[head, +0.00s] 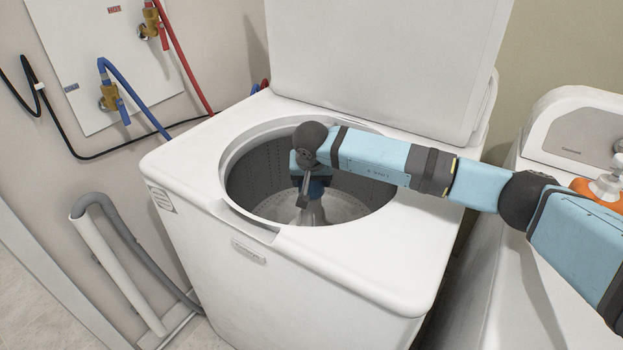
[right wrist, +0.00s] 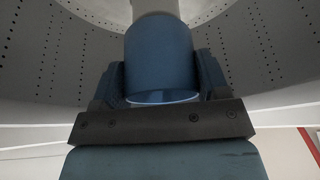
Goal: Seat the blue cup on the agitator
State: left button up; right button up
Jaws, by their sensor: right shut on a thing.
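The blue cup (right wrist: 160,55) is between the two fingers of my right gripper (right wrist: 158,85), which is shut on it. In the head view my right gripper (head: 311,190) reaches down through the washer's opening. A dark blue bit of the cup (head: 319,187) shows beside the finger. The pale agitator (head: 312,214) stands in the tub directly below the cup; its light post (right wrist: 154,6) also shows past the cup in the right wrist view. The cup lines up with the post, but the gripper hides whether it rests fully on it. My left gripper is out of view.
The white washer (head: 290,275) has its lid (head: 385,60) raised behind the opening. The perforated tub wall (head: 262,180) surrounds my gripper, and the opening's rim is close under my forearm. A second white machine (head: 540,150) stands at right. Hoses and valves are on the left wall.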

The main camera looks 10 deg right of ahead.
jog(key=shift+f+b, duration=0.4)
jog(key=shift+f, duration=0.2)
jog(key=o, duration=0.7)
